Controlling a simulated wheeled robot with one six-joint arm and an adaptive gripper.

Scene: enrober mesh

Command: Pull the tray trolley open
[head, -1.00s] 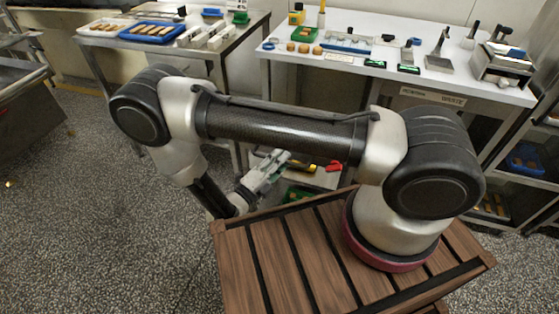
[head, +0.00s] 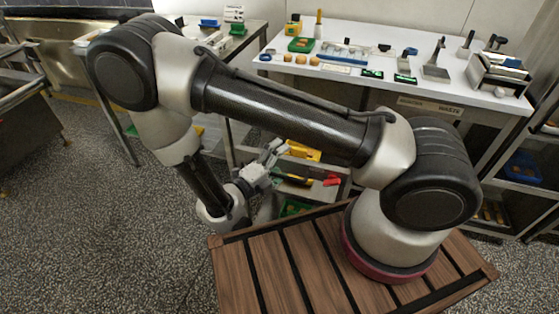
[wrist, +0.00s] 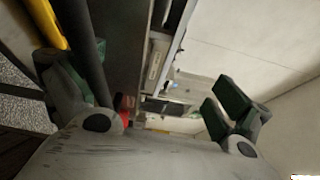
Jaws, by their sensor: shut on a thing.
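The tray trolley (head: 341,191) shows low under the front edge of the white worktable in the head view, with yellow and red things on it. Its near side is partly hidden by my arm and the wooden deck. My gripper (head: 268,158) is at the left end of the trolley. In the wrist view, my gripper (wrist: 155,95) has its two green-padded fingers to either side, with a long dark bar (wrist: 84,45) running beside the left finger. My gripper is shut on the trolley's handle; the contact itself is hard to see.
The white worktable (head: 365,58) stands behind the trolley, with several tools and small trays on it. A second table (head: 245,40) is at the back left. A shelf rack with a blue bin (head: 524,168) is at the right. Speckled floor (head: 95,225) is clear at the left.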

